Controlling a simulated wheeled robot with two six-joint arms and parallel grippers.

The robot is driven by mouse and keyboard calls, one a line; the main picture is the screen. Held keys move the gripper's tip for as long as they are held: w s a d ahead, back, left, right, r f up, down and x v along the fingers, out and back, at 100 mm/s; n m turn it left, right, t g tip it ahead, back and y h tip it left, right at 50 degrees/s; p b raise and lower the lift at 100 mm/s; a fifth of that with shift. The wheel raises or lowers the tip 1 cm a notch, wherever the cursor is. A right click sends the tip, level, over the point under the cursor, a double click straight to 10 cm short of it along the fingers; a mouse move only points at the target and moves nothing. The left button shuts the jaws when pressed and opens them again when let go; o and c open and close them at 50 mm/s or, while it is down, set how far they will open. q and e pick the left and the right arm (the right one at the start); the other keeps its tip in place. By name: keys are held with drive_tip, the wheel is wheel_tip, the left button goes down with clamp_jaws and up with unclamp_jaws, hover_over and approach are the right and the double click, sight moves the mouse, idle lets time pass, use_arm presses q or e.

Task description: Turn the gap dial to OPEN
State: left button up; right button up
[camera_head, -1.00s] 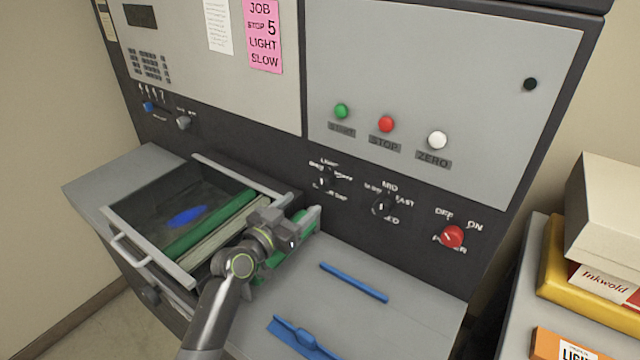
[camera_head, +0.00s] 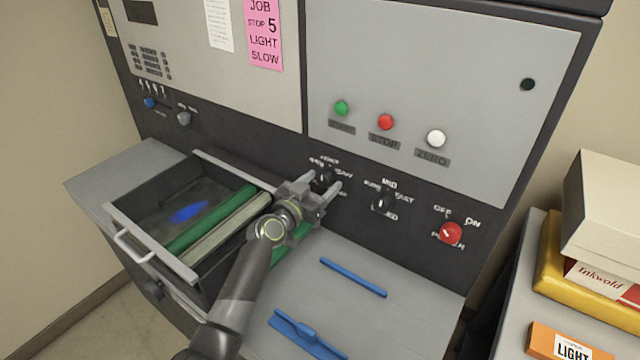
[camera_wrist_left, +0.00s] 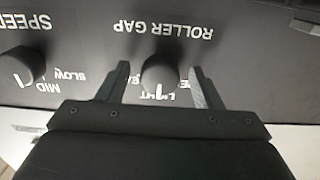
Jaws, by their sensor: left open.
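The gap dial (camera_head: 322,177) is a small black knob on the dark panel, partly hidden by my left gripper in the head view. In the left wrist view the dial (camera_wrist_left: 160,74) sits below the upside-down ROLLER GAP lettering. Its white mark points down in that picture, at the word LIGHT. My left gripper (camera_head: 327,184) is in front of the dial, open. In the left wrist view its fingers stand on either side of the knob, with a gap visible on both sides. The OPEN label is not readable. My right gripper is not in view.
The speed dial (camera_head: 384,201) is just right of the gap dial, and the red power knob (camera_head: 451,234) further right. An open tray (camera_head: 150,236) with green rollers lies below left. Blue tools (camera_head: 353,277) lie on the grey shelf (camera_head: 390,310).

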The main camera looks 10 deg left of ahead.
use_arm(q)
drive_tip(key=c, duration=1)
drive_tip(key=n, duration=0.2)
drive_tip(key=shift+n, duration=0.4)
drive_tip(key=n, duration=0.2)
drive_tip(key=shift+n, duration=0.4)
drive_tip(key=n, duration=0.3)
drive_tip(key=shift+s+n+p, duration=0.1)
drive_tip(key=shift+n+p, duration=0.25)
drive_tip(key=shift+n, duration=1.25)
drive_tip(key=o, duration=1)
